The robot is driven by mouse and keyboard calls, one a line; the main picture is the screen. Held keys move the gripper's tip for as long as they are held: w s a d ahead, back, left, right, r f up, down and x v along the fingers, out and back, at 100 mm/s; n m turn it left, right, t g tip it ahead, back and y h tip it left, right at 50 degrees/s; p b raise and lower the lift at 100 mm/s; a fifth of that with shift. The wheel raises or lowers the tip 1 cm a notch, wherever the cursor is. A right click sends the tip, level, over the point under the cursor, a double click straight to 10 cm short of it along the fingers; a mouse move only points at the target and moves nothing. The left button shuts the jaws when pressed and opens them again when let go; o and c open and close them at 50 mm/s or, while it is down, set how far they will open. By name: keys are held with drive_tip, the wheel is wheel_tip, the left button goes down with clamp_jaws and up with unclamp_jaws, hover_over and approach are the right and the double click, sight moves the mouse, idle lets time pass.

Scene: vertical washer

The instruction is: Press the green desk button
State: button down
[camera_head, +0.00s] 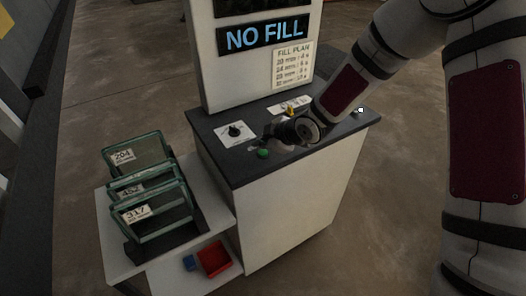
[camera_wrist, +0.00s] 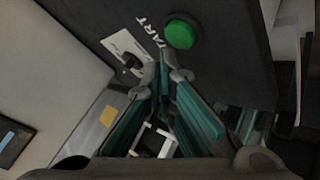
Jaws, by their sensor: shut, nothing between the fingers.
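The green button (camera_head: 263,153) is a round cap on the dark desk top, near its front edge. In the wrist view the green button (camera_wrist: 181,31) is fully visible at the top, beside white lettering that reads partly "TART". My gripper (camera_head: 266,138) is over the desk just behind the button in the head view. In the wrist view my gripper (camera_wrist: 163,72) has its fingertips together with nothing between them, and they appear just below the button in the picture. I cannot tell the exact gap between them and the button.
A black knob (camera_head: 235,130) on a white plate is left of the gripper. A yellow-topped control (camera_head: 291,109) is behind it. An upright panel (camera_head: 263,38) reads "NO FILL".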

sight(263, 153)
drive_tip(key=shift+r, duration=0.1)
drive_tip(key=shift+r+p, duration=0.95)
drive_tip(key=shift+r, duration=1.5)
drive_tip(key=shift+d+r, duration=0.15)
drive_tip(key=shift+d, duration=0.05)
drive_tip(key=s+d+r+m+h, duration=0.4)
drive_tip(key=s+d+r, duration=0.1)
drive_tip(key=d+r, duration=0.35)
drive_tip(key=s+d+r+m+h, duration=0.3)
drive_tip(key=s+d+r+m, duration=0.2)
drive_tip(key=d+r, duration=0.35)
drive_tip(key=s+d+r+m, duration=0.2)
drive_tip(key=s+m, duration=0.2)
drive_tip(key=s, duration=0.8)
drive_tip(key=s+d+r+m, duration=0.3)
drive_tip(key=s+m, duration=0.2)
drive_tip(key=s, duration=0.7)
drive_tip(key=shift+r+g, duration=0.35)
drive_tip(key=shift+g, duration=0.05)
